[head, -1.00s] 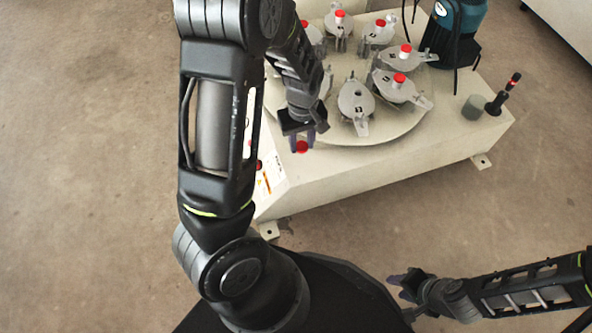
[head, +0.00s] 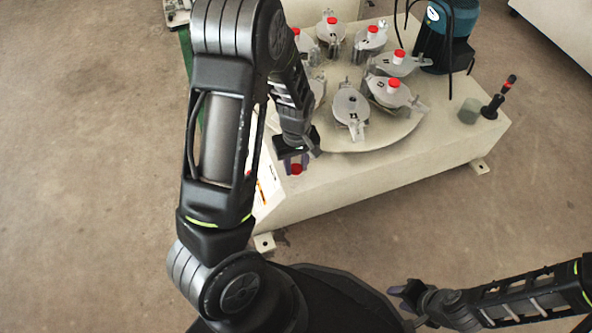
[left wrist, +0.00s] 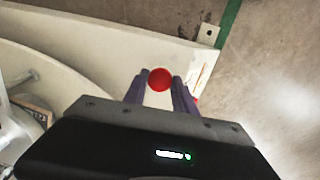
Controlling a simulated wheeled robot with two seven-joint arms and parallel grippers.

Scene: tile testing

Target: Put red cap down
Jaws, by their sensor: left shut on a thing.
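My left gripper (head: 296,163) is shut on a red cap (head: 297,169) at the front left of the pale machine base. In the left wrist view the red cap (left wrist: 160,79) sits between the two purple fingers, with a white part below it. I cannot tell whether it touches the base top. My right gripper (head: 401,291) is at the lower right, away from the machine; whether its fingers are apart is hard to see.
The pale machine base (head: 400,168) carries a round turntable (head: 365,141) with several grey lidded pots. Most show red caps; the front pot (head: 351,105) shows none. A teal motor (head: 447,35), a grey cup (head: 470,110) and a black-red handle (head: 500,98) stand to the right. The base's front strip is clear.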

